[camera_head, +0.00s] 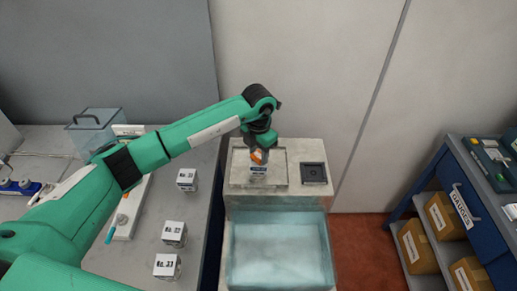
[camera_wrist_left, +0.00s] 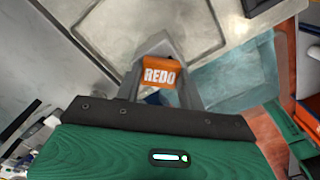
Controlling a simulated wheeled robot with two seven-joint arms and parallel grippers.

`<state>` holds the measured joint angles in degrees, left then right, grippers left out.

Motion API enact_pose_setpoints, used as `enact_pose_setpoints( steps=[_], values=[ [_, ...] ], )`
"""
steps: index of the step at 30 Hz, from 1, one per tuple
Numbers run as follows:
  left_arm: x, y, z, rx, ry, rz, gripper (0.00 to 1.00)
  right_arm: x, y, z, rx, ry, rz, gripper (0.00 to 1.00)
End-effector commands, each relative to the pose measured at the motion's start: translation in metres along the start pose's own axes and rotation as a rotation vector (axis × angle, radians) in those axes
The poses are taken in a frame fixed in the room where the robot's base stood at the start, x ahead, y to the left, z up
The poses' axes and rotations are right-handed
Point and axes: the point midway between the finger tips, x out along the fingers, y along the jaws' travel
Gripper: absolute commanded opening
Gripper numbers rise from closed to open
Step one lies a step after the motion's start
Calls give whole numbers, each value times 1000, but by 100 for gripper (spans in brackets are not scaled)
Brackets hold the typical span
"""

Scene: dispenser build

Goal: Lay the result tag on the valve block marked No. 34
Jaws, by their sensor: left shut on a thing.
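My left gripper (camera_head: 260,152) is shut on the result tag, a small orange plate (camera_head: 258,157) held over the pale bench unit. In the left wrist view the orange tag (camera_wrist_left: 159,71) reads REDO and sits between the fingers. Just below it, a small block with a white and dark top (camera_head: 259,169) stands in the shallow square recess; the gripper partly hides it and I cannot read its mark. Three white-topped numbered blocks stand on the left table: one at the back (camera_head: 187,175), one in the middle (camera_head: 174,230), and one in front reading No. 33 (camera_head: 166,262).
A dark square plate (camera_head: 314,173) lies right of the recess. A pale blue translucent bin (camera_head: 280,250) is in front of it. A clear box with a handle (camera_head: 95,130) stands at the back left. A blue shelf (camera_head: 440,185) with cardboard boxes is at the right.

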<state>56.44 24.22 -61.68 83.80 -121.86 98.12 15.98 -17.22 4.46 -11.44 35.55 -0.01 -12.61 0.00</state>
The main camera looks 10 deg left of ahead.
Motion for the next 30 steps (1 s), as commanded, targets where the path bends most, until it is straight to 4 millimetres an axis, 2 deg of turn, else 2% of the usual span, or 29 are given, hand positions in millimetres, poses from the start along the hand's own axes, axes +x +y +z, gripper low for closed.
enact_pose_setpoints(
  steps=[8, 9, 12, 24, 25, 30],
  values=[
    [4, 0, 0, 0, -1, 0, 17, 5, -1, 0, 0, 1, -1, 36],
    [4, 0, 0, 0, -1, 0, 41, 5, -1, 0, 0, 1, -1, 36],
    [2, 0, 0, 0, -1, 0, 61, 4, -1, 0, 0, 1, -1, 36],
    [-3, 0, 0, -1, -1, 0, 61, -1, 2, 0, -2, 0, 2, 36],
    [-4, 0, 1, 0, -4, 0, 61, 5, 2, 1, -2, 0, 2, 36],
    [-33, 1, 2, 0, -7, 3, 61, 23, 4, 3, -2, -1, 4, 36]
  ],
)
